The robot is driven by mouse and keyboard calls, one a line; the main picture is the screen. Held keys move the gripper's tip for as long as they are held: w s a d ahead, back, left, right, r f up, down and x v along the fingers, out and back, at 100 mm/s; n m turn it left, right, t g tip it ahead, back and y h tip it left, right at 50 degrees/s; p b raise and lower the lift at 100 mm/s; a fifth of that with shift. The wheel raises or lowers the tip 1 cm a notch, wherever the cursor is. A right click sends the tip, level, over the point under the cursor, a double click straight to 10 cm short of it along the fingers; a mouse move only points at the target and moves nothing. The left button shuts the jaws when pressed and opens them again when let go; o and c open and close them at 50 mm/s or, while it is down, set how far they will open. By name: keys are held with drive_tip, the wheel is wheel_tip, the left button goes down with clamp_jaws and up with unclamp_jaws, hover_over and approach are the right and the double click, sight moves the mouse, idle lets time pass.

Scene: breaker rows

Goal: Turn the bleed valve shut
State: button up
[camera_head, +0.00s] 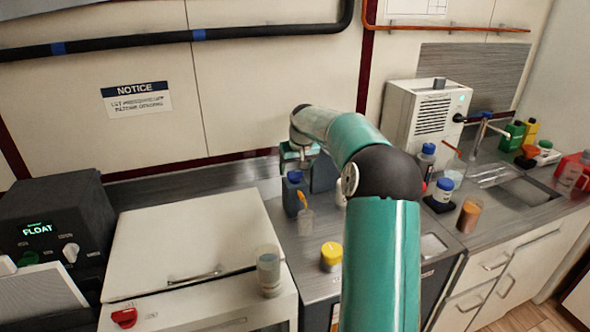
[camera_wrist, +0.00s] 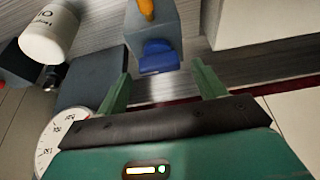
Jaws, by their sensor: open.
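No part is clearly marked as the bleed valve. My gripper (camera_head: 301,163) is at the back of the steel counter near the wall, partly hidden by my arm. In the wrist view its two green fingers (camera_wrist: 161,74) are spread apart with nothing between the tips. Just beyond them is a blue cap-like part (camera_wrist: 158,57) on a grey-blue body (camera_wrist: 153,30), with an orange piece (camera_wrist: 146,9) above. In the head view a dark blue body (camera_head: 292,195) with an orange piece (camera_head: 304,200) stands just below the gripper.
A dial gauge (camera_wrist: 52,140) and a white labelled container (camera_wrist: 50,32) lie left of the fingers. A yellow-capped jar (camera_head: 331,257) and a clear cup (camera_head: 268,270) stand nearer. A white lidded box (camera_head: 190,245) with a red knob (camera_head: 124,317) is at left.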

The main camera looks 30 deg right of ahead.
drive_tip(key=shift+w+f, duration=0.25)
drive_tip(key=shift+f, duration=0.35)
drive_tip(key=c, duration=1)
